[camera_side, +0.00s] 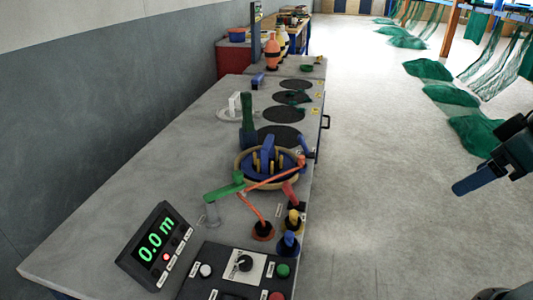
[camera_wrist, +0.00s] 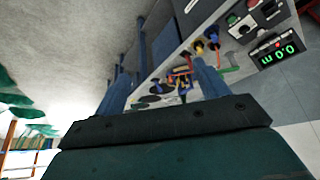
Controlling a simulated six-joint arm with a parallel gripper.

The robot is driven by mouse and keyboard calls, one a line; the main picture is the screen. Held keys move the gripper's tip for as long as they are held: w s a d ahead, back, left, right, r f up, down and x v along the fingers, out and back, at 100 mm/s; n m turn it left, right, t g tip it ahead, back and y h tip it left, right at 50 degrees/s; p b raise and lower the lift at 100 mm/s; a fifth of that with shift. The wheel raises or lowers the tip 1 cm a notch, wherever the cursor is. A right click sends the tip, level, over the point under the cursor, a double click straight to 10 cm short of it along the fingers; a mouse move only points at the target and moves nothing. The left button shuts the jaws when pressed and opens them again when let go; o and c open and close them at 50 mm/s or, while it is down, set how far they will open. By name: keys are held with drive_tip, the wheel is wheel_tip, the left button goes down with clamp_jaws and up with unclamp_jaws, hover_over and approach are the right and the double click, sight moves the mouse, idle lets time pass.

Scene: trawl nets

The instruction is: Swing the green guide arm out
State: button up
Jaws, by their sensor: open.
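The green guide arm (camera_side: 224,190) sits on a short grey post at the near part of the bench, beside the round blue reel (camera_side: 268,165) with yellow pegs. An orange line runs from near the arm's end across the reel. A small green bar, which looks like the guide arm (camera_wrist: 229,70), shows in the wrist view past my right finger. My gripper (camera_side: 466,186) is at the right edge of the side view, above the floor and well away from the bench. In the wrist view its two blue fingers (camera_wrist: 168,45) are apart with nothing held between them.
A display (camera_side: 157,246) reading 0.0 m and a control panel (camera_side: 238,272) stand at the near end. Red, yellow and blue plugs (camera_side: 289,243) sit along the right edge. A dark green upright (camera_side: 248,122) stands behind the reel. The floor between bench and gripper is clear.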

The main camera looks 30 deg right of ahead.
drive_tip(key=shift+w+r, duration=0.25)
drive_tip(key=shift+w, duration=0.1)
drive_tip(key=c, duration=0.7)
drive_tip(key=w, duration=0.1)
drive_tip(key=w+r, duration=0.1)
drive_tip(key=r, duration=0.1)
drive_tip(key=shift+w+a, duration=0.25)
drive_tip(key=shift+w, duration=0.15)
clamp_jaws()
drive_tip(key=w+a+r+n, duration=0.15)
drive_tip(key=w+a, duration=0.25)
drive_tip(key=w, duration=0.7)
drive_tip(key=w+a+r, duration=0.3)
drive_tip(key=w, duration=0.8)
drive_tip(key=w+a+f, duration=0.6)
drive_tip(key=w+a, duration=0.1)
drive_tip(key=w, duration=0.2)
drive_tip(key=w+a+f+g, duration=0.1)
drive_tip(key=w+a+f, duration=0.6)
drive_tip(key=w+a, duration=0.1)
drive_tip(key=shift+w+a+n+g+y, duration=0.3)
drive_tip(key=shift+w+n+y, duration=0.1)
drive_tip(key=shift+w, duration=0.4)
